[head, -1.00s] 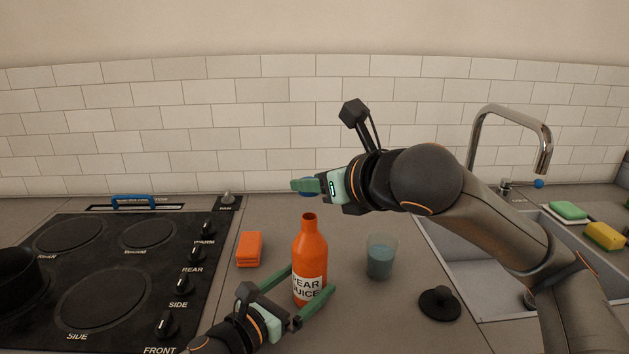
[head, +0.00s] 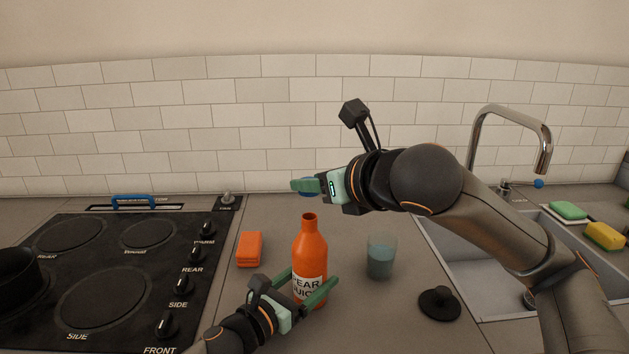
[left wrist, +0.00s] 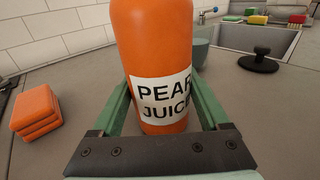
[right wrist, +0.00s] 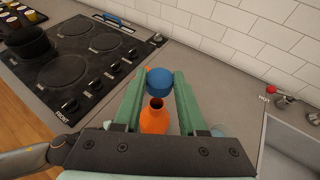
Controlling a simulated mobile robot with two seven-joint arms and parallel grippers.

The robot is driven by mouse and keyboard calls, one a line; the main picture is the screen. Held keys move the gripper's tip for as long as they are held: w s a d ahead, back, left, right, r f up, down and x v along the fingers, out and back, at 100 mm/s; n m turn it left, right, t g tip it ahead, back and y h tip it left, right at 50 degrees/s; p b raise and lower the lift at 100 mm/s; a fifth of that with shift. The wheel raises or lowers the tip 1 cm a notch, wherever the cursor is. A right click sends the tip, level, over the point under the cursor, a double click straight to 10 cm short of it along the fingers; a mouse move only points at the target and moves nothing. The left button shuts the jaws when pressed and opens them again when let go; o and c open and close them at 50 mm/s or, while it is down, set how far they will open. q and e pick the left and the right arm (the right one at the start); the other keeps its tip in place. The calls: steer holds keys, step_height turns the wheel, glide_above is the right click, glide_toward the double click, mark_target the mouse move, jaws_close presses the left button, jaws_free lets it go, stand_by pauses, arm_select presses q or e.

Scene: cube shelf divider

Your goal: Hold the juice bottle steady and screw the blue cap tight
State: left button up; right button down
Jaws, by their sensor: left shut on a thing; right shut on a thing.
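The orange juice bottle (head: 309,250) stands upright on the counter with its mouth open and a white PEAR JUICE label. My left gripper (head: 306,285) is shut on the bottle low down, one finger on each side; the left wrist view shows the bottle (left wrist: 155,50) between the fingers. My right gripper (head: 304,186) is shut on the blue cap (right wrist: 160,81) and holds it in the air above the bottle. In the head view the fingers mostly hide the cap. In the right wrist view the bottle's open neck (right wrist: 156,104) shows below the cap, apart from it.
A glass (head: 381,257) stands right of the bottle, and a black round lid (head: 439,303) lies farther right. Orange sponges or blocks (head: 249,249) lie to the left. The stove (head: 110,270) is at left, the sink (head: 465,265) at right.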

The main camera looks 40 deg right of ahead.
mark_target(314, 235)
arm_select(q)
steer(key=c, duration=0.5)
steer(key=shift+f, duration=0.1)
steer(key=shift+c, duration=0.2)
steer(key=shift+f, duration=0.2)
arm_select(e)
steer(key=shift+f, duration=0.1)
arm_select(q)
steer(key=o, duration=0.8)
steer(key=shift+r, duration=0.1)
steer(key=c, duration=1)
steer(key=shift+r, duration=0.1)
arm_select(e)
steer(key=shift+f, duration=0.15)
steer(key=shift+f, duration=1.25)
steer(key=shift+f, duration=1.45)
